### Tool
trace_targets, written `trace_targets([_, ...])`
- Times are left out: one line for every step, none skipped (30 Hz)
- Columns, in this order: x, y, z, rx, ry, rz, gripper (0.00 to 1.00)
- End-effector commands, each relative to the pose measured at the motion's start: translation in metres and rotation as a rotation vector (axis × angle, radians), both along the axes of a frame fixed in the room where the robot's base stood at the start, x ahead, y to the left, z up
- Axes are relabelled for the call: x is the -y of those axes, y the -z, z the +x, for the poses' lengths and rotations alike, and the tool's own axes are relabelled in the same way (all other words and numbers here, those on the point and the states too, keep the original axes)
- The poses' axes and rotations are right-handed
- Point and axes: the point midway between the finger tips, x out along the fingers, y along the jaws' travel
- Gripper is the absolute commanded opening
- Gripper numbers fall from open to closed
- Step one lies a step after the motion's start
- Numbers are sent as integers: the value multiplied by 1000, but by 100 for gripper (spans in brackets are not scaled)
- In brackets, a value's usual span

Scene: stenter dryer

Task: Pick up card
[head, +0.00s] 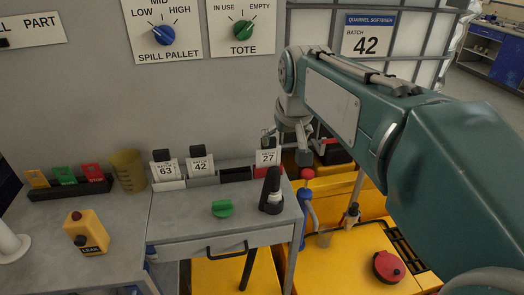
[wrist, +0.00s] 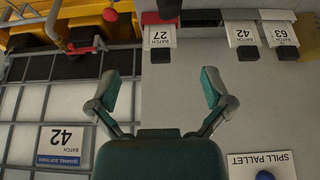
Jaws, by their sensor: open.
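Three white batch cards stand in a row at the back of the small grey table. Card 63 (head: 165,170) is at the left, card 42 (head: 200,166) beside it, and card 27 (head: 267,158) at the right in a red holder (head: 262,172). My gripper (head: 287,146) is in the air near card 27 and partly hidden by its own arm. In the wrist view, which is upside down, my gripper (wrist: 160,88) is open and empty. Card 27 (wrist: 160,36) lies beyond the gap between its fingers, apart from them. Cards 42 (wrist: 241,34) and 63 (wrist: 279,33) are to the right.
A black holder (head: 236,175) between cards 42 and 27 is empty. A black upright object (head: 271,192) and a green piece (head: 222,208) are on the table. A caged tank labelled 42 (head: 366,40) stands behind. Yellow spill pallets (head: 340,270) are at the right.

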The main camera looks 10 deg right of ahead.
Motion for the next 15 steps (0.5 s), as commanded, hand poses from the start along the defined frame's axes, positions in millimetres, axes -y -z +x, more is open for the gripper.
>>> trace_targets([1, 0, 15, -5, 0, 1, 100])
trace_targets([1, 0, 23, -8, 1, 1, 100])
trace_targets([2, -1, 34, -11, 0, 2, 100])
trace_targets([3, 0, 41, -14, 1, 4, 100])
trace_targets([4, 0, 49, -16, 1, 4, 100])
trace_targets([4, 0, 59, -19, 1, 5, 100])
trace_targets([4, 1, 67, -21, 1, 5, 100])
trace_targets([4, 2, 75, -23, 1, 5, 100])
trace_targets([4, 3, 85, -26, 1, 4, 100])
trace_targets([3, 4, 91, -28, 1, 3, 100])
trace_targets([2, 5, 97, -30, 1, 1, 100])
trace_targets([0, 7, 105, -33, 1, 0, 100])
trace_targets([-1, 8, 110, -33, 1, -1, 100])
trace_targets([-3, 9, 114, -35, 1, -2, 100])
trace_targets([-4, 10, 119, -35, 1, -2, 100])
